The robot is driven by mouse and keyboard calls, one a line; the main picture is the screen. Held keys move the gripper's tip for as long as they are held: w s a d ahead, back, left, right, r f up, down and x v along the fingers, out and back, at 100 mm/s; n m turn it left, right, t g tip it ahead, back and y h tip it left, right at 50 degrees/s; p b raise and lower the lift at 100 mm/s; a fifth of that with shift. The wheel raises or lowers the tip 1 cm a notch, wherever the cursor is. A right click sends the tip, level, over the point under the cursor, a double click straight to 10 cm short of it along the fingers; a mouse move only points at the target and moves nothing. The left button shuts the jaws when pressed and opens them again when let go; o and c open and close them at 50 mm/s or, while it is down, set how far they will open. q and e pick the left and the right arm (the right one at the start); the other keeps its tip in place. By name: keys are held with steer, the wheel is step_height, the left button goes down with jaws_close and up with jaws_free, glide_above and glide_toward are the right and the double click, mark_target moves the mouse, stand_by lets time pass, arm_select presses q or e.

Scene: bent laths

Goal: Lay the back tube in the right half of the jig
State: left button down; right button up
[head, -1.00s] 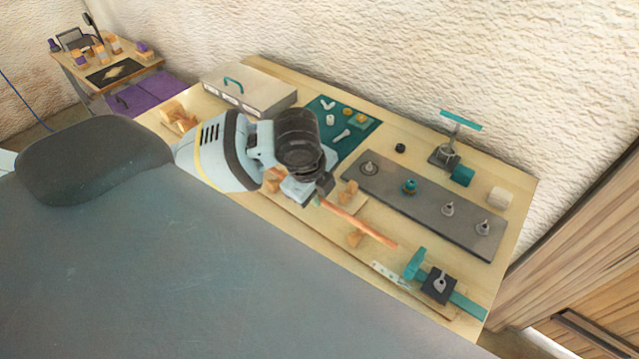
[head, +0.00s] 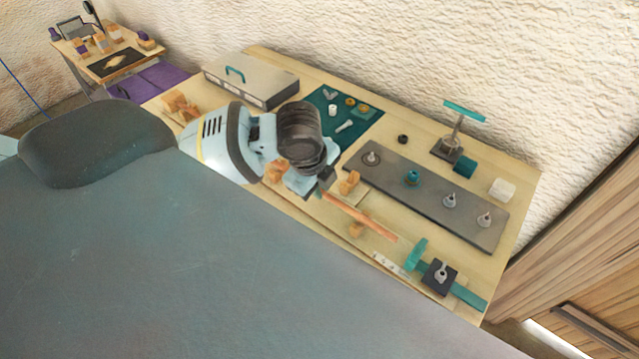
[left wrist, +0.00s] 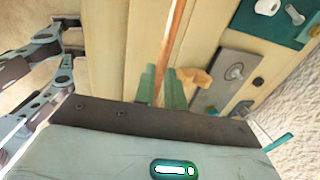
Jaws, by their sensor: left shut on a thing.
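I cannot tell whether the tube touches the jig.
A grey plate with several pegs (head: 430,200) lies behind and right of the tube. A teal clamp (head: 416,255) and a dark block with a peg (head: 440,277) stand beyond its right end. A green mat (head: 350,140) and a grey case (head: 250,82) lie farther back.

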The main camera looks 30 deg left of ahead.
arm_select(q)
steer(key=shift+f, duration=0.5)
arm_select(e)
steer(key=shift+f, duration=0.1)
stand_by(0.4)
arm_select(q)
steer(key=c, duration=1.4)
jaws_free()
